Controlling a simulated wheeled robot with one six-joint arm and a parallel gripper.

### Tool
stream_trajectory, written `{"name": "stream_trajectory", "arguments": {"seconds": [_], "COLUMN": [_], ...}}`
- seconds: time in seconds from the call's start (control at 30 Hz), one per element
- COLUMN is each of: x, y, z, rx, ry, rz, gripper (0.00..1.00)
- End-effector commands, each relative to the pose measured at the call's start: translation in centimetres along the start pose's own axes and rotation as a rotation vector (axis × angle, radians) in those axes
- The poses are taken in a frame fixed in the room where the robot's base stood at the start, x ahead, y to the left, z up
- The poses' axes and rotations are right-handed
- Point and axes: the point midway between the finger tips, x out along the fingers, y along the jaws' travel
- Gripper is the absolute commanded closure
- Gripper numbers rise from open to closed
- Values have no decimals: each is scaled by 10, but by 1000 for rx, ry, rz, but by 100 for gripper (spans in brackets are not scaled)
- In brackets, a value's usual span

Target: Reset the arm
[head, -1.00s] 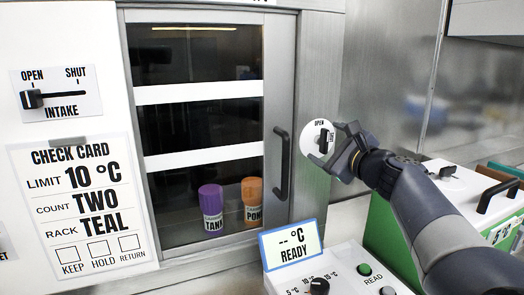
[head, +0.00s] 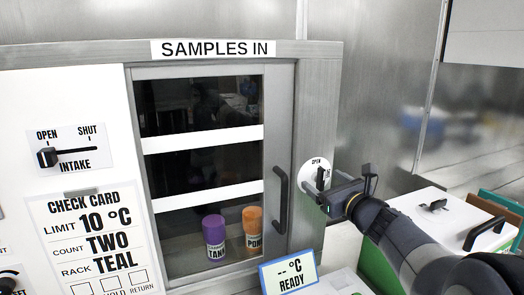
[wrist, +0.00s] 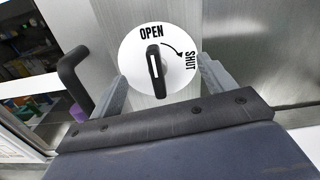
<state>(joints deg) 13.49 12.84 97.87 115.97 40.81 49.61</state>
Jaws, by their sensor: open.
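My gripper (head: 338,186) is open, in front of a round white dial (head: 310,175) on the metal frame right of the cabinet door. In the wrist view its two grey fingers stand apart, to the left and right of the dial (wrist: 130,58). The dial's black knob (wrist: 155,72) is between them in that picture, with nothing gripped. The knob's white mark points toward OPEN; SHUT is printed to the right. I cannot tell how far the fingertips are from the panel.
The glass door (head: 205,90) has a black handle (head: 281,200). Behind it stand a purple-capped bottle (head: 214,238) and an orange-capped bottle (head: 253,230). A READY display (head: 290,272) and a white-lidded box (head: 440,215) with handles stand below and right. An INTAKE lever (head: 62,156) is at left.

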Motion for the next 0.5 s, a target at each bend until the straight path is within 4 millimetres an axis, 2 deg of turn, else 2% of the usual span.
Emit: {"name": "stream_trajectory", "arguments": {"seconds": [0.23, 0.33, 0.5], "x": [0, -12, -21], "y": [-1, -1, 0], "z": [2, 0, 0], "rx": [139, 135, 134], "ry": [2, -1, -1], "rz": [0, -3, -1], "gripper": [22, 22, 22]}}
